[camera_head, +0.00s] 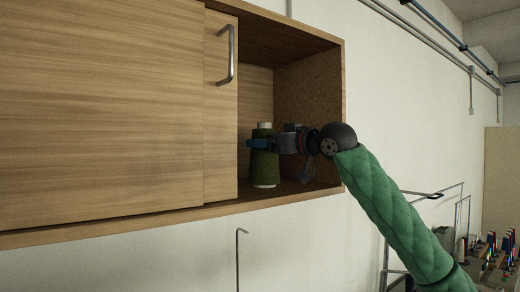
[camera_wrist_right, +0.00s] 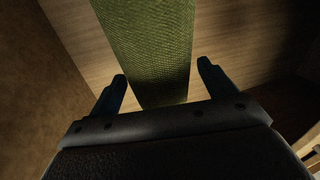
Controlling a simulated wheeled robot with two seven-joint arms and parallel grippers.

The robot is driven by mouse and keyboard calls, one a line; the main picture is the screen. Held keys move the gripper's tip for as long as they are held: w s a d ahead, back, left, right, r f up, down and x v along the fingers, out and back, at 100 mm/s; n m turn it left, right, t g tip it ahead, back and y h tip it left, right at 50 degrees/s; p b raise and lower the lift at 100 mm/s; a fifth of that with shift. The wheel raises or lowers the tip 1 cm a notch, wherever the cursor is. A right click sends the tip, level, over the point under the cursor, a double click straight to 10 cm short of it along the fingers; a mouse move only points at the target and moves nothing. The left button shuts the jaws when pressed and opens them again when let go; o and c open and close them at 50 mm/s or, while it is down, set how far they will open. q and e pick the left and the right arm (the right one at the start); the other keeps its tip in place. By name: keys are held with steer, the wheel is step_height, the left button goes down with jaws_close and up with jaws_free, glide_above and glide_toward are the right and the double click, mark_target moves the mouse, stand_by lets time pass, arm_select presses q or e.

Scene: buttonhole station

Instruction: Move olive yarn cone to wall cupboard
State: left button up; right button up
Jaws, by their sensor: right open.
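The olive yarn cone (camera_head: 264,165) stands upright on the floor of the wall cupboard (camera_head: 310,90), inside its open right-hand part. My right gripper (camera_head: 262,143) reaches into the cupboard from the right, at the upper part of the cone. In the right wrist view the cone (camera_wrist_right: 148,50) lies between the two fingertips of the right gripper (camera_wrist_right: 163,82). The fingers are apart, with a visible gap on both sides of the cone. My left gripper is not in view.
A wooden door (camera_head: 100,105) with a metal handle (camera_head: 230,55) covers the left part of the cupboard. The cupboard's right side wall stands close to my right wrist. A thin hooked rod (camera_head: 238,260) shows below. Racks with colourful items (camera_head: 490,255) are at the far right.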

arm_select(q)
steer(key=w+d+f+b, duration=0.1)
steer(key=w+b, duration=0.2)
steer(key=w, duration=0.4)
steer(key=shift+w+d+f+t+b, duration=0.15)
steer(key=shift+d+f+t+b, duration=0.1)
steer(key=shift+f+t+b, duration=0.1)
arm_select(e)
steer(key=v, duration=0.9)
